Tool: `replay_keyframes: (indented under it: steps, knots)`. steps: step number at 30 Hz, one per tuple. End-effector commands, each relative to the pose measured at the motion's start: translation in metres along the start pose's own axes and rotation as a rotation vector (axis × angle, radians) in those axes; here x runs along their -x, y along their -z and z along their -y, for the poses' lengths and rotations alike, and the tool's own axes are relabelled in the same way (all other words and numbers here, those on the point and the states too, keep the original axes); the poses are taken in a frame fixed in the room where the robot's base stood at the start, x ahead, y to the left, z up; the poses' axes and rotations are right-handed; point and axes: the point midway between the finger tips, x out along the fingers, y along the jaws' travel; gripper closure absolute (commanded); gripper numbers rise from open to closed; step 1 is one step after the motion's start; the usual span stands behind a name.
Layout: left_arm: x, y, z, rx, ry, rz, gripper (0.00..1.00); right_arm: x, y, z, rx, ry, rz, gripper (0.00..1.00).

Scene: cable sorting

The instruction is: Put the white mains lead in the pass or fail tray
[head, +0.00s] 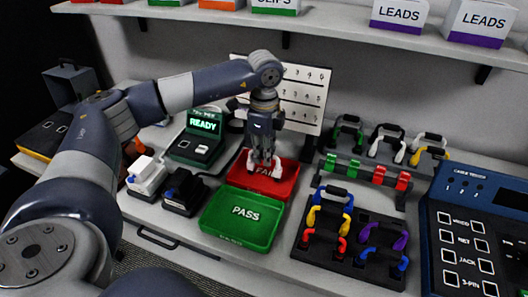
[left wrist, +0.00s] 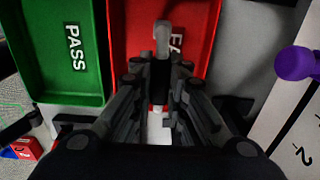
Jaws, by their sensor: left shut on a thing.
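My left gripper (head: 264,163) points down over the red FAIL tray (head: 286,183), at the back of the bench. It is shut on the white mains lead (head: 277,171), whose pale ends show on either side of the fingers. In the left wrist view one pale end of the lead (left wrist: 162,35) sticks out beyond the fingers over the red tray (left wrist: 200,20). The fingers hide the lead's middle, and I cannot tell whether it touches the tray floor. The green PASS tray (head: 242,229) is empty, in front of the red one. My right gripper is out of view.
A tester with a READY screen (head: 205,123) and white and black socket blocks (head: 147,175) stand left of the trays. A black board of coloured leads (head: 350,240), a lead rack (head: 365,170) and a blue cable tester (head: 470,230) fill the right. A shelf overhangs the back.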

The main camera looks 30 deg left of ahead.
Motion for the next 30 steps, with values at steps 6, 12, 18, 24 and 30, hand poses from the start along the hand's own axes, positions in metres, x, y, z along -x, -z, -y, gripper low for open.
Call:
replay_keyframes:
  steps: [6, 12, 18, 24, 30]
  knots:
    - [-0.0018, 0.0003, -0.0001, -0.001, 0.000, 0.000, 1.00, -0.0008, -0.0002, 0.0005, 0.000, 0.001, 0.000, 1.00]
    - [-0.0017, 0.0003, -0.0001, -0.001, 0.000, 0.000, 0.84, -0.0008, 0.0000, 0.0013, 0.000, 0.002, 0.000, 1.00]
    - [-0.0017, 0.0003, -0.0001, 0.000, 0.000, 0.000, 0.63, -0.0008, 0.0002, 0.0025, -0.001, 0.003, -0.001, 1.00]
    - [-0.0022, 0.0001, -0.0002, 0.000, 0.000, 0.000, 0.51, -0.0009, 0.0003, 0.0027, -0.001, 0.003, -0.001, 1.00]
    - [-0.0021, 0.0001, -0.0002, 0.000, 0.000, 0.000, 0.39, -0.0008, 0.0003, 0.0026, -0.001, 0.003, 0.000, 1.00]
